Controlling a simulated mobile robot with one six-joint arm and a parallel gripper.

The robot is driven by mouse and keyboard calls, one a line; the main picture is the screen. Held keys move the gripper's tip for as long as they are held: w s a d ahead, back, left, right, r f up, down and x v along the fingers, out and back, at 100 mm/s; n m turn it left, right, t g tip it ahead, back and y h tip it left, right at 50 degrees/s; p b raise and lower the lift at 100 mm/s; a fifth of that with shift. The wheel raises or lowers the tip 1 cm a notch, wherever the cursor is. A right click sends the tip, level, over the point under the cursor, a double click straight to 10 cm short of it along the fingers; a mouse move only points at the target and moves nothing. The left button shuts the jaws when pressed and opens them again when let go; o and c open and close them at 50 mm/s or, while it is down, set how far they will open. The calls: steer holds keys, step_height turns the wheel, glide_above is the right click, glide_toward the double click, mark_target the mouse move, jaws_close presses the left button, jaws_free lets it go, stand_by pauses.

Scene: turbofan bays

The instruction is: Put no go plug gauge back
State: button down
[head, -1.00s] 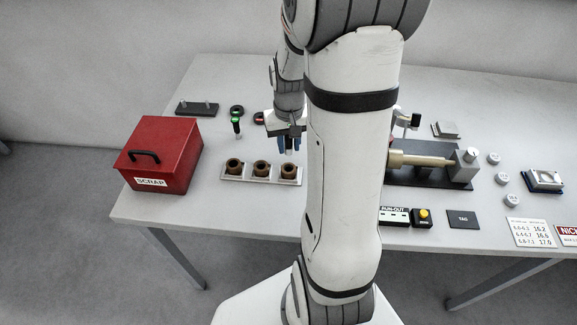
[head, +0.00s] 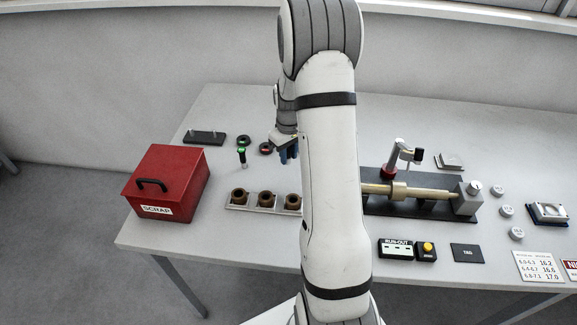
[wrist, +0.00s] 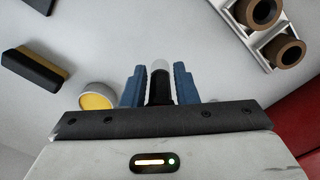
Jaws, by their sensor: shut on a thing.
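My gripper (head: 289,153) is above the table behind the rack of brown bushings. In the wrist view my gripper (wrist: 159,85) has its blue fingers on both sides of a plug gauge (wrist: 160,84) with a dark handle and a pale, rounded end. The fingers are shut on it. In the head view the held gauge is hidden by the gripper. A green-topped gauge (head: 243,157) stands upright on the table left of my gripper. A black stand with two pegs (head: 204,138) is at the back left.
Two dark rings, one green-marked (head: 244,140) and one red-marked (head: 266,148), lie near my gripper. The bushing rack (head: 230,207) is in front of it. A red scrap box (head: 175,180) stands left. A shaft fixture (head: 430,207) is right.

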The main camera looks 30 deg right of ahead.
mark_target(288, 158)
step_height(288, 158, down, 5)
steer(key=shift+r+p, duration=0.2)
steer(key=shift+p, duration=0.35)
steer(key=shift+f, duration=0.3)
steer(key=shift+f, duration=0.1)
steer(key=shift+f+b, duration=0.2)
steer(key=shift+b, duration=0.15)
steer(key=c, duration=1.1)
jaws_free()
steer(key=shift+r, duration=0.15)
steer(key=shift+c, duration=0.2)
